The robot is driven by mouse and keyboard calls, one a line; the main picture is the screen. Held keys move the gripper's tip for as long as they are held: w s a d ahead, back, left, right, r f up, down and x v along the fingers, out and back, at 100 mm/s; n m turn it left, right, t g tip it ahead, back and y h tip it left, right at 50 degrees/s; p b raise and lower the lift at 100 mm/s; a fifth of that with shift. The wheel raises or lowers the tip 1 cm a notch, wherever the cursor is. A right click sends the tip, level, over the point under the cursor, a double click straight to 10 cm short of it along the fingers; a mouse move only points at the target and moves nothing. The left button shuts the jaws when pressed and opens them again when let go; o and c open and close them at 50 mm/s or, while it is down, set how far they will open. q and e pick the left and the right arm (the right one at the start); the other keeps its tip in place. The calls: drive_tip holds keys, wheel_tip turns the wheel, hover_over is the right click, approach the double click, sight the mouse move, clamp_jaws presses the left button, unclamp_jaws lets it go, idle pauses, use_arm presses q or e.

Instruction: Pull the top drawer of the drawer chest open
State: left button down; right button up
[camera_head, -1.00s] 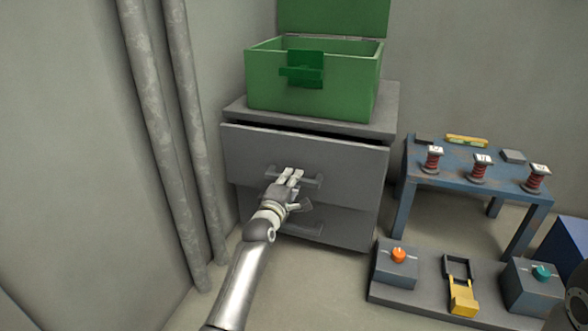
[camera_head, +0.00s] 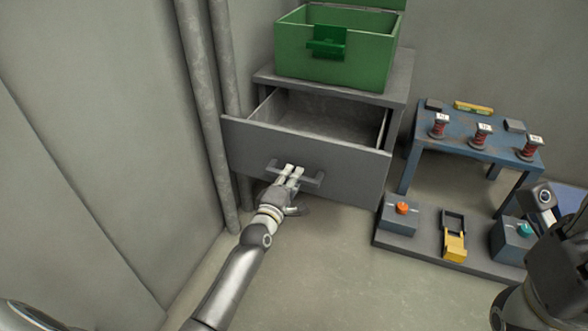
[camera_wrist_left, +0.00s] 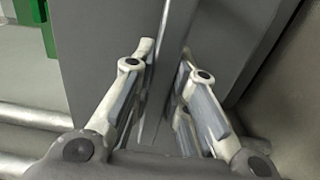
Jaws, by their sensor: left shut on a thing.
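The grey drawer chest (camera_head: 395,85) stands against the wall. Its top drawer (camera_head: 345,178) is pulled well out, and its empty-looking inside shows. My left gripper (camera_head: 293,174) is shut on the top drawer's handle (camera_head: 312,180) at the drawer front. In the left wrist view, my left gripper (camera_wrist_left: 165,75) has its two fingers around the handle, close to the grey drawer front (camera_wrist_left: 105,50). The lower drawer is hidden behind the open top drawer. Part of my right arm shows at the right edge, but its gripper's fingers cannot be made out.
An open green box (camera_head: 355,62) stands on the chest. Pipes (camera_head: 205,110) run down the wall on the left. A blue table (camera_head: 480,142) with several red spools and a grey base (camera_head: 425,250) with buttons stand to the right. The floor in front is clear.

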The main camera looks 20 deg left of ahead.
use_arm(q)
drive_tip(key=shift+s, duration=0.2)
drive_tip(key=c, duration=1.4)
unclamp_jaws()
drive_tip(key=s, duration=1.2)
